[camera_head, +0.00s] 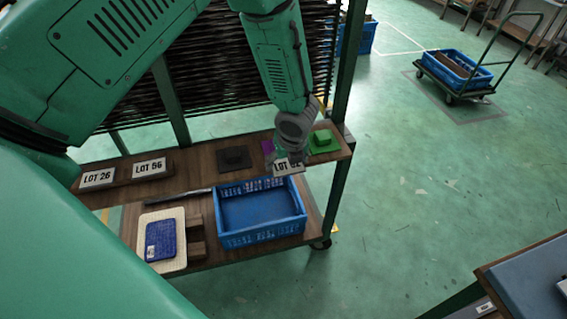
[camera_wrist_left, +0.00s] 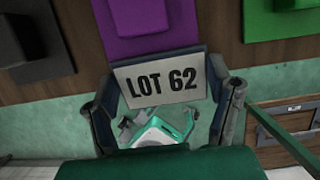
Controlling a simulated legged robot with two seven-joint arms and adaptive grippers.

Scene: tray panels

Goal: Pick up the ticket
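The ticket is a small light-grey card (camera_head: 287,167) marked LOT 62, with a dark backing along its top edge. It shows face-on in the left wrist view (camera_wrist_left: 162,82). My left gripper (camera_head: 288,157) is over the right part of the upper shelf's front edge. In the wrist view its two fingers (camera_wrist_left: 168,92) sit at the left and right edges of the ticket and appear closed on it. The ticket shows in front of the shelf edge, with floor around its lower part. The finger contact is partly hidden. My right gripper is not in view.
LOT 26 (camera_head: 98,178) and LOT 56 (camera_head: 150,167) cards stand at the left of the upper shelf (camera_head: 200,173). Black (camera_head: 234,158), purple (camera_head: 267,147) and green (camera_head: 323,141) pieces lie behind. A blue crate (camera_head: 262,237) and cream tray (camera_head: 173,216) are below.

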